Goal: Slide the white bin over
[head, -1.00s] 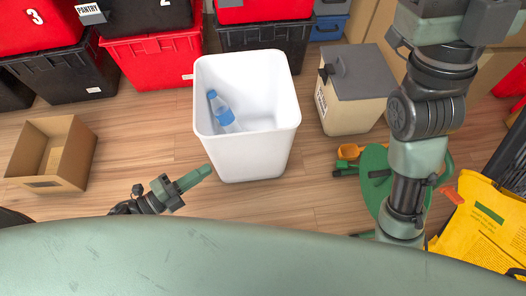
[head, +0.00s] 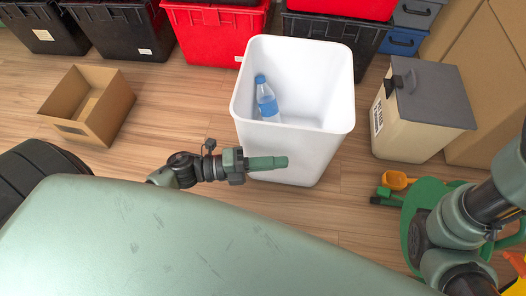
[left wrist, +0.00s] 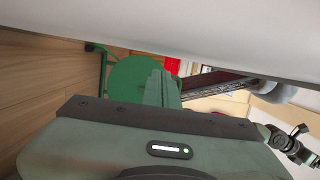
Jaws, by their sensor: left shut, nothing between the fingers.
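The white bin (head: 292,150) stands upright on the wood floor in the head view, with a blue-capped bottle (head: 267,100) inside it. My left gripper (head: 284,163) is shut and empty, its green fingers pointing right across the bin's near wall. Whether they touch the wall is not clear. In the left wrist view, the shut fingers (left wrist: 163,88) lie just below a broad white surface, which looks like the bin (left wrist: 190,30). My right arm shows at the right of the head view, but its gripper is out of sight.
Red tote (head: 215,32) and black tote (head: 335,35) stacks stand behind the bin. A lidded beige container (head: 408,125) stands to its right. An open cardboard box (head: 88,105) is at left. An orange scoop (head: 397,181) and green item (head: 425,195) lie at right. Floor left of the bin is clear.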

